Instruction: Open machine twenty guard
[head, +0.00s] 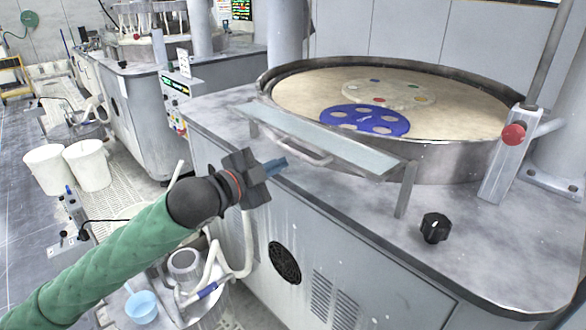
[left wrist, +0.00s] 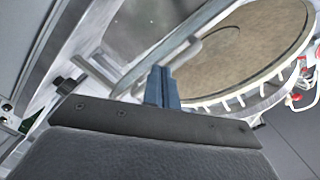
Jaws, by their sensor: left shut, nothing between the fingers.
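The machine's guard (head: 320,137) is a long, pale, flat strip along the front rim of the round polishing platen (head: 460,105), carried on metal posts. A curved grey handle (head: 302,152) hangs under its left part. My left gripper (head: 277,166) is shut and empty, just left of and in front of the handle, apart from it as far as I can tell. In the left wrist view its blue fingers (left wrist: 162,88) are together, with the guard strip (left wrist: 185,50) and the platen (left wrist: 215,55) beyond. My right gripper is not in view.
A blue carrier disc (head: 366,121) with holes and a paler carrier lie on the platen. A black knob (head: 435,228) sits on the front right deck, and a red ball knob (head: 513,134) on a post. White buckets (head: 87,165) and another machine stand at left.

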